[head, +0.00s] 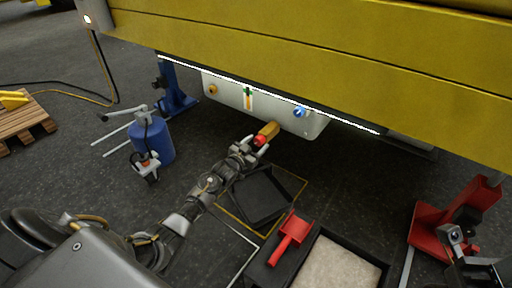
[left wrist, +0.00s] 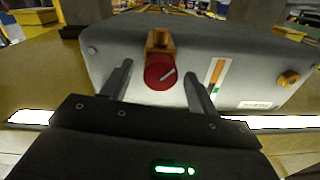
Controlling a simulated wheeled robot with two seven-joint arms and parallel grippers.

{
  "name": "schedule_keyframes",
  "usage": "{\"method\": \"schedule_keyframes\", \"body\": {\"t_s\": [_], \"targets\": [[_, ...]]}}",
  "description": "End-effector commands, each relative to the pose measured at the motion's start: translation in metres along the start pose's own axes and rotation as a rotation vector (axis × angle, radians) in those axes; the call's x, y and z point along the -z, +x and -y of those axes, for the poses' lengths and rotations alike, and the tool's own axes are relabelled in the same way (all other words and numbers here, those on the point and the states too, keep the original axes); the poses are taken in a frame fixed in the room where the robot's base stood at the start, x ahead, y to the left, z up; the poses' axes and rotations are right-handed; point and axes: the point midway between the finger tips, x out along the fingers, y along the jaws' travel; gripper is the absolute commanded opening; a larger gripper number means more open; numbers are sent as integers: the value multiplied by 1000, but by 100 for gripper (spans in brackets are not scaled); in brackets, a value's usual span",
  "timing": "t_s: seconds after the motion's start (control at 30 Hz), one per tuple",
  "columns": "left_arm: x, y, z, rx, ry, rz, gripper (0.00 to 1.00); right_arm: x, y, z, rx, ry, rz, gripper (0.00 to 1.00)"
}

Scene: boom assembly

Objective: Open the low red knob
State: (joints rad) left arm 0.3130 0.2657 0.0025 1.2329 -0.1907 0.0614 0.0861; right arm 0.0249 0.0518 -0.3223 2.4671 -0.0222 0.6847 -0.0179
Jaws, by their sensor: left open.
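The low red knob (head: 260,141) sits at the end of a yellow-orange stem on the underside of a pale grey panel box (head: 270,105). In the left wrist view the red knob (left wrist: 160,72) is a round disc with a white slanted line. My left gripper (head: 252,146) is at the knob. In the left wrist view its two fingers (left wrist: 158,88) are spread, one on each side of the knob, with gaps showing. A dark arm end, likely my right gripper (head: 458,236), shows at the lower right; its jaws are not clear.
The panel box also carries a yellow knob (head: 212,90) and a blue knob (head: 299,112). A large yellow boom (head: 330,55) hangs above. A blue canister (head: 152,140) stands left. A black tray (head: 262,197), a red scoop (head: 291,238) and a red stand (head: 428,222) are below and right.

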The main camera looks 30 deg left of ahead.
Motion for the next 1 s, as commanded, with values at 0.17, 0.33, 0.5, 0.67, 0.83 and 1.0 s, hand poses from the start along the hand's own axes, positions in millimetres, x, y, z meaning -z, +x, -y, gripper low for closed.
{"method": "schedule_keyframes", "body": {"t_s": [0.17,0.33,0.5,0.67,0.83,1.0], "targets": [[1,2,0,0,0,0,59,0,1,1,1,2,-4,36],[1,2,0,0,0,-1,53,0,1,1,1,2,-4,36],[1,2,0,0,0,-1,30,0,1,0,1,2,-4,36],[1,2,0,-1,0,-1,15,0,1,0,1,2,-5,36],[1,2,0,-1,13,-1,14,0,2,0,1,1,-5,36],[1,2,0,-1,73,-3,15,1,3,0,-1,-1,-4,36]]}}
